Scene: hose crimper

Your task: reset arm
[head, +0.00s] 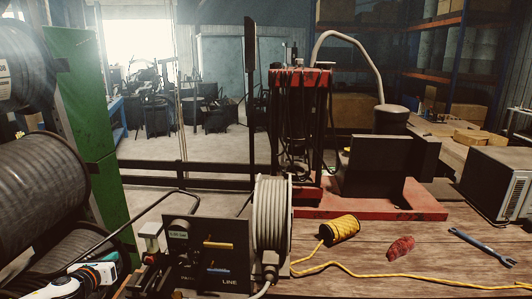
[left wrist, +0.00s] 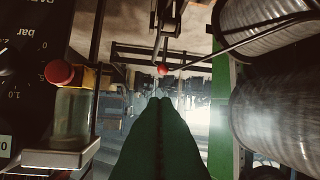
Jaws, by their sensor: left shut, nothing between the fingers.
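My left gripper (head: 108,270) is low at the left edge of the head view, at the end of my white and orange arm, beside the black control panel (head: 207,255). Its green fingers (left wrist: 160,103) fill the lower middle of the left wrist view, pressed together with nothing between them. The red crimper machine (head: 300,120) stands on the bench behind the panel, well away from the gripper. My right gripper is not in view.
Large dark hose reels (head: 40,195) and a green post (head: 85,130) stand close at the left. A pale hose coil (head: 272,215), yellow rope spool (head: 340,229), red bundle (head: 401,248) and blue wrench (head: 483,247) are on the bench. The left wrist view shows a red knob (left wrist: 59,72) nearby.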

